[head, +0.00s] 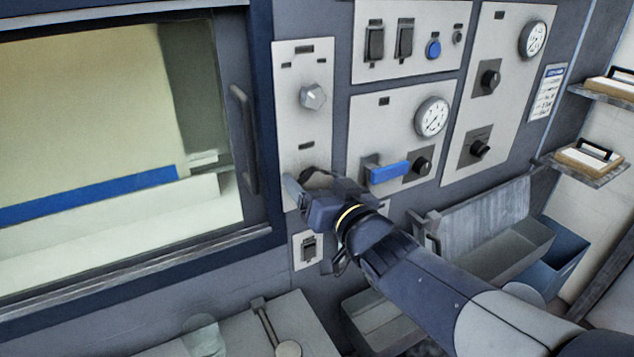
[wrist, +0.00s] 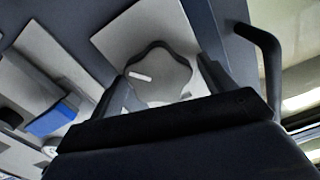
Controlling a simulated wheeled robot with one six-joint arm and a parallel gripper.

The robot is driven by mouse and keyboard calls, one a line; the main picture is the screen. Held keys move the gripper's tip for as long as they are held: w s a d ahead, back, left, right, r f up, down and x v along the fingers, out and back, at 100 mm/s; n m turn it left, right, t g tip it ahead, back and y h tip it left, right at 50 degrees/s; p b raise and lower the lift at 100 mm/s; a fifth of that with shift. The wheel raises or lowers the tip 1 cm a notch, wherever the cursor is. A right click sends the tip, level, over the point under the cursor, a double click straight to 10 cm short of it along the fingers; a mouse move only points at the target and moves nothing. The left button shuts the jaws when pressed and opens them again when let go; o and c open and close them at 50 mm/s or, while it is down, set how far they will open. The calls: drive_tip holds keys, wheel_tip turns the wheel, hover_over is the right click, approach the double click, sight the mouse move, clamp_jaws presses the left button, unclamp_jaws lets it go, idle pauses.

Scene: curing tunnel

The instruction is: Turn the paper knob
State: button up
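In the wrist view, a grey lobed knob (wrist: 160,72) with a white mark sits on a pale panel (wrist: 135,32). My gripper (wrist: 165,85) is open, with one dark finger on each side of the knob. I see no clear contact; the knob's lower edge is hidden by my gripper. In the head view, my gripper (head: 298,190) is at the lower part of the narrow pale panel (head: 290,130) and hides most of what is there. A light grey faceted knob (head: 313,96) is higher on that panel. No readable label shows which is the paper knob.
The window's vertical handle (head: 245,138) stands out just left of my gripper; it also shows in the wrist view (wrist: 268,70). A blue lever (head: 389,172) and a black knob (head: 422,165) are to the right. A rocker switch (head: 308,247) is below.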

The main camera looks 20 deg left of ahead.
drive_tip(key=v, duration=1.1)
drive_tip(key=shift+w+a, duration=0.1)
drive_tip(key=shift+w, duration=0.05)
idle(0.3)
drive_tip(key=x, duration=1)
drive_tip(key=shift+w+a, duration=0.15)
drive_tip(key=shift+a, duration=0.15)
drive_tip(key=shift+d, duration=0.1)
